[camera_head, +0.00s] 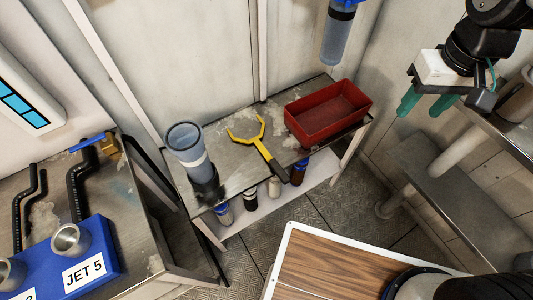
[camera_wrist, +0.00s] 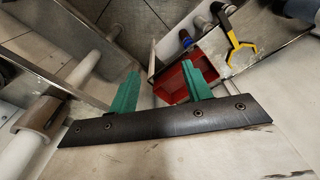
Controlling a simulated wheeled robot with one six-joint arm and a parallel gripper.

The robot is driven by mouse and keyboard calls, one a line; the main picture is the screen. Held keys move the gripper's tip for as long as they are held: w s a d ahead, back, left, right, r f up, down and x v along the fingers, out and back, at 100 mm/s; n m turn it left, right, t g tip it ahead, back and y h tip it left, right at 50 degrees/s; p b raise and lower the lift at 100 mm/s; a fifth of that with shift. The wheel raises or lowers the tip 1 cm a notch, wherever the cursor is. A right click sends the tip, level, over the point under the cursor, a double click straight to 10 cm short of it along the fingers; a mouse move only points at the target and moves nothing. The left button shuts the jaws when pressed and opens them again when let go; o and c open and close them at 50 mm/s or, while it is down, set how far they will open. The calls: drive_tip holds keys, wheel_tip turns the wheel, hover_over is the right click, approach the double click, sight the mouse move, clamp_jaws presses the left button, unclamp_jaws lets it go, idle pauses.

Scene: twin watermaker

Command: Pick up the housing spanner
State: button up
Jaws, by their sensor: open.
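The housing spanner (camera_head: 259,145) is yellow with a dark handle and a forked, open-ended head. It lies on the metal bench (camera_head: 232,172) between a clear-topped cylinder and a red bin. It also shows in the wrist view, at the upper right (camera_wrist: 233,40). My gripper (camera_head: 427,105) has green fingers and hangs at the upper right of the head view, well apart from the spanner. In the wrist view my gripper (camera_wrist: 160,88) is open with nothing between its fingers; the red bin shows beyond them.
The red bin (camera_head: 328,112) stands at the bench's right end. The cylinder (camera_head: 187,145) stands at its left end. Several bottles (camera_head: 274,187) stand on the shelf below. A blue JET 5 holder (camera_head: 92,262) is at lower left. Pipes and a grey step (camera_head: 450,170) lie below my gripper.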

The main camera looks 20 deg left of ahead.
drive_tip(key=w+a+f+n, duration=0.2)
drive_tip(key=w+a+f, duration=0.1)
drive_tip(key=a+f, duration=0.45)
drive_tip(key=n, duration=0.4)
hover_over(279, 169)
drive_tip(key=shift+g, duration=0.4)
drive_tip(key=f, duration=2.1)
drive_tip(key=shift+s+f, duration=0.1)
drive_tip(key=shift+s, duration=0.15)
drive_tip(key=f, duration=0.7)
drive_tip(key=shift+w+a+f, duration=0.1)
drive_tip(key=shift+w, duration=0.2)
drive_tip(key=shift+f, duration=0.3)
drive_tip(key=shift+f, duration=0.1)
clamp_jaws()
